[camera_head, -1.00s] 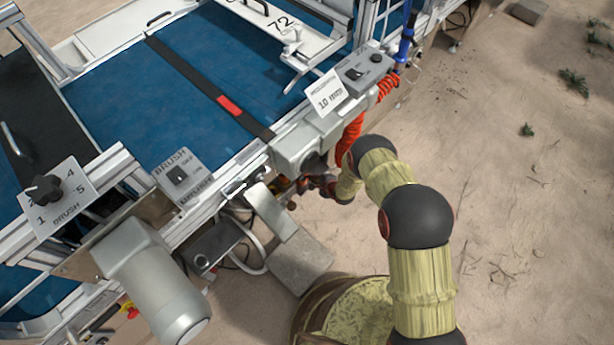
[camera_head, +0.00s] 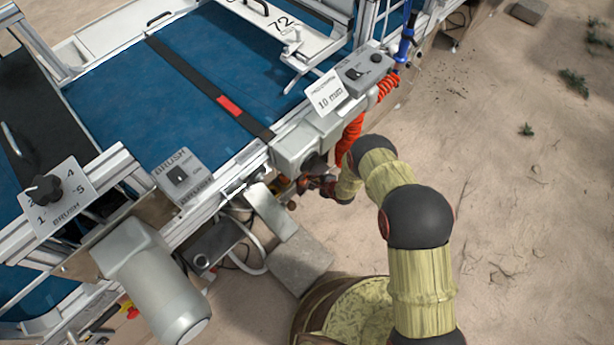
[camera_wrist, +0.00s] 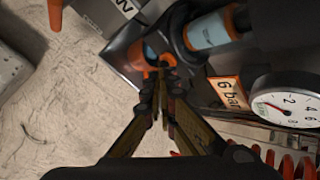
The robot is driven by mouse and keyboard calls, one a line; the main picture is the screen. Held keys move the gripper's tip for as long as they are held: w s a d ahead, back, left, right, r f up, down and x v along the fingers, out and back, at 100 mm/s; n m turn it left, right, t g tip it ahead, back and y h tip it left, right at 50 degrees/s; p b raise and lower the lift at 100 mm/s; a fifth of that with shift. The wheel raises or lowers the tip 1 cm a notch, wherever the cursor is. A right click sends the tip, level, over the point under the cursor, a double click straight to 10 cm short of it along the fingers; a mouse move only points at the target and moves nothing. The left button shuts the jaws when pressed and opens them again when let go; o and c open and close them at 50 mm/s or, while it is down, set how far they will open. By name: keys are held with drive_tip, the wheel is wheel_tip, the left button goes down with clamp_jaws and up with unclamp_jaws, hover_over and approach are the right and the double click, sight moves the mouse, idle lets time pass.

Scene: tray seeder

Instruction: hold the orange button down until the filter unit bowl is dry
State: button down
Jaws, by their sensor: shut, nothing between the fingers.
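In the wrist view, my gripper (camera_wrist: 162,82) is shut and empty, its fingertips at an orange part (camera_wrist: 148,67) that looks like the orange button. The tips overlap its right edge; I cannot tell whether it is pressed down. A grey-blue, see-through cylinder with an orange end (camera_wrist: 208,32), probably the filter unit bowl, lies just above and right of the fingertips. Whether liquid is in it is unclear. In the head view, my gripper (camera_head: 324,185) is small and dark beside the machine's lower edge, and the button and bowl cannot be made out there.
A round pressure gauge (camera_wrist: 288,98) and an orange "6 bar" label (camera_wrist: 230,93) sit right of my fingers. Red coiled hose (camera_wrist: 290,165) is close below. In the head view, a grey motor (camera_head: 155,285) and a barrel (camera_head: 325,310) stand near; sandy ground at right is open.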

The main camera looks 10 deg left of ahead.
drive_tip(key=shift+d, duration=0.1)
idle(0.5)
drive_tip(key=shift+s+d, duration=0.4)
drive_tip(key=shift+d, duration=0.25)
drive_tip(key=s+d, duration=0.1)
drive_tip(key=d, duration=0.2)
drive_tip(key=s+d+p, duration=0.1)
drive_tip(key=shift+s+d, duration=0.15)
drive_tip(key=shift+s, duration=0.15)
idle(0.6)
